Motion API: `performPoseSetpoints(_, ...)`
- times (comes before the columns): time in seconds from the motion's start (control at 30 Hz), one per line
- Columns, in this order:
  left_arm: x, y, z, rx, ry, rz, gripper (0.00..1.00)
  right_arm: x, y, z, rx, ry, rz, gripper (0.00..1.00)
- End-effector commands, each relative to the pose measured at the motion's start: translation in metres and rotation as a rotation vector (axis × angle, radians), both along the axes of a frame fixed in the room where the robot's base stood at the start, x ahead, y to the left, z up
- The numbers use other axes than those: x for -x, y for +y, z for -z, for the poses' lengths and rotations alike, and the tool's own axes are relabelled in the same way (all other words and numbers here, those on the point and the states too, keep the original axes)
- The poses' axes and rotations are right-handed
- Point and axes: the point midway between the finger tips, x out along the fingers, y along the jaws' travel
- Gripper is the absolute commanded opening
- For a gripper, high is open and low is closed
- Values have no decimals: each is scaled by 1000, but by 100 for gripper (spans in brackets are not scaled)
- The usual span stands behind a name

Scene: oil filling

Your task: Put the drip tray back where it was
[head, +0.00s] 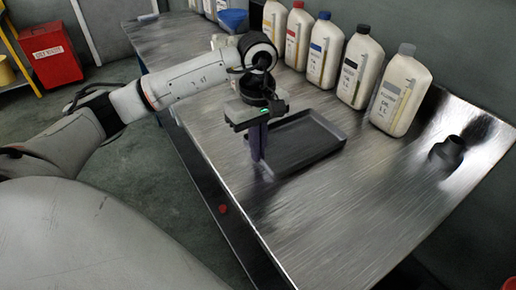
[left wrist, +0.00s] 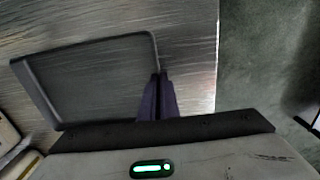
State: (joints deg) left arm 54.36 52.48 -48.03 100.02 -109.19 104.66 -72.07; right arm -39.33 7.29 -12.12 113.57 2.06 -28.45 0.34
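The drip tray (head: 312,148), a shallow dark grey rectangular tray, sits flat on or very close to the metal bench (head: 345,225); I cannot tell if it touches the top. My left gripper (head: 259,158) points down at its left rim. In the left wrist view the two dark fingers (left wrist: 157,83) are close together on the tray's right edge, and the tray (left wrist: 95,75) extends to the left. The left gripper looks shut on the rim. My right gripper is in neither view.
Several white bottles (head: 322,50) with coloured caps stand in a row along the bench's back edge. A blue funnel (head: 232,20) stands at the far end. A black funnel-like part (head: 449,150) lies at the right. The front of the bench is clear.

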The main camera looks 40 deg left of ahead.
Motion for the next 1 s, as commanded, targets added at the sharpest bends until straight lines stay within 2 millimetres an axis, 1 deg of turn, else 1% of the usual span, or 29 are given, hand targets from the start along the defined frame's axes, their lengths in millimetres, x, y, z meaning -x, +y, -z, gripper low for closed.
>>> performPoseSetpoints(0.13, 0, 0, 4, 0, -1, 0, 0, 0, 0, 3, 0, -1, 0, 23)
performPoseSetpoints(0.17, 0, 0, 4, 0, 0, 0, 4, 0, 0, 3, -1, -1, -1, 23)
performPoseSetpoints(0.2, 0, 0, 3, 0, 0, 0, 10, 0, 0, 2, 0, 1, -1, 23)
performPoseSetpoints(0.27, 0, 0, 3, 0, 0, 0, 20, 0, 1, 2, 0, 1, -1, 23)
performPoseSetpoints(0.53, 0, 0, 3, 0, 1, 0, 21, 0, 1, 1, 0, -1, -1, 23)
performPoseSetpoints(0.67, 0, 0, -4, 0, -1, 0, 21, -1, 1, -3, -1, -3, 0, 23)
performPoseSetpoints(0.77, -1, 0, -18, 0, -4, 0, 21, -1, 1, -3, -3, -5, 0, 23)
performPoseSetpoints(1.0, -1, 0, -72, 1, -5, 1, 21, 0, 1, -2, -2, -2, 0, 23)
